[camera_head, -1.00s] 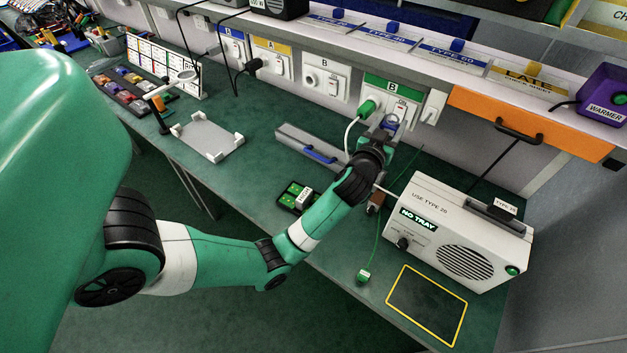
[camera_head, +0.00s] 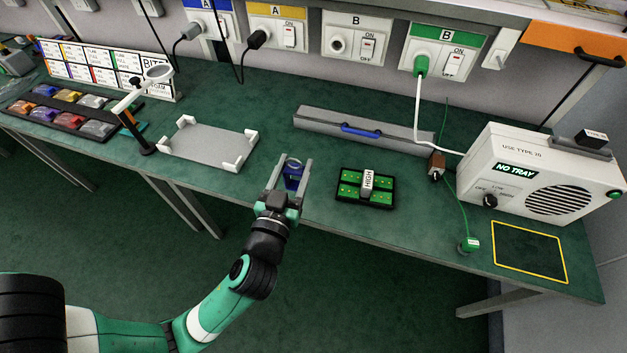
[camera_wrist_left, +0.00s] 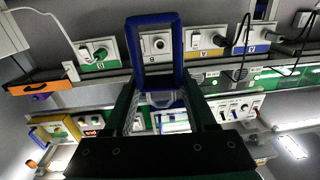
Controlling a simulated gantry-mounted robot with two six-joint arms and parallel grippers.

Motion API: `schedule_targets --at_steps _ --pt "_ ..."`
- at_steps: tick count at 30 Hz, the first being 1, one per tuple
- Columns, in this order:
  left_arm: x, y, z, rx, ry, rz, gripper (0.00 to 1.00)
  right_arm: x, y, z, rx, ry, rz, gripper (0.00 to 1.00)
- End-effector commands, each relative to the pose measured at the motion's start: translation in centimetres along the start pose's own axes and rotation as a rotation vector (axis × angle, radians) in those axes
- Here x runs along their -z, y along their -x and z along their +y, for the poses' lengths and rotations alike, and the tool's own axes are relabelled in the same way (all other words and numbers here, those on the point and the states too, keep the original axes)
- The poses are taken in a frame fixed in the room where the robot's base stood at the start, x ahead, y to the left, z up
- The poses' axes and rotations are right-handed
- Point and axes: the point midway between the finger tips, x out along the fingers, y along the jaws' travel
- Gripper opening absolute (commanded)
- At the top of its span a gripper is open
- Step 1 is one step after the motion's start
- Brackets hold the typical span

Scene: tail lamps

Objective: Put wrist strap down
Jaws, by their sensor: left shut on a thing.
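My left gripper (camera_head: 290,166) is shut on the wrist strap (camera_head: 294,182), a blue band that shows between the two grey fingers. They appear over the front part of the green bench (camera_head: 320,208), left of the black tray with green boards. In the left wrist view the strap (camera_wrist_left: 153,19) stands up as a blue rectangular loop beyond the dark fingers. I cannot tell how high the strap is above the bench. A green cord with a small green-and-white block (camera_head: 469,244) lies at the right. My right gripper is not in view.
A grey tray with white corners (camera_head: 212,146) and a magnifier stand (camera_head: 148,148) are left of the gripper. A long grey box with a blue handle (camera_head: 345,132) lies behind. The black tray (camera_head: 350,204) and a white NO TRAY machine (camera_head: 535,175) are right. A yellow-outlined area is bare.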

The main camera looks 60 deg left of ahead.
Motion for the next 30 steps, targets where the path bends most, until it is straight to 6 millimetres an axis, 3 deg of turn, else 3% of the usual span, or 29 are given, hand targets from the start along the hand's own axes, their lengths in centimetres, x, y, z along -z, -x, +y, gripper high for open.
schedule_targets --at_steps 1,6,12,16,23,25,30 --pt "-1.0 0.6 0.8 -0.021 -0.001 -0.004 0.0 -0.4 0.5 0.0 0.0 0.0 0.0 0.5" --pt "-2.1 1.5 2.1 -0.057 0.001 -0.007 0.0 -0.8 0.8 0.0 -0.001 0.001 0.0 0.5" --pt "-2.4 1.1 1.9 -0.058 0.001 -0.008 0.0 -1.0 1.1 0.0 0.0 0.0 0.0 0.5" --pt "-3.8 -0.8 0.1 -0.05 0.0 -0.008 0.0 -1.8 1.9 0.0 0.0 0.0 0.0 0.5" --pt "-6.6 -5.9 -4.2 -0.049 0.003 -0.008 0.0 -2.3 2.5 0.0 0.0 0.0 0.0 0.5" --pt "-8.8 -6.8 -4.8 -0.054 0.001 -0.009 0.0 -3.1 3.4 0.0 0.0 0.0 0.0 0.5" --pt "-10.9 -8.4 -5.9 -0.059 0.001 -0.007 0.0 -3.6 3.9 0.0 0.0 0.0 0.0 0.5"
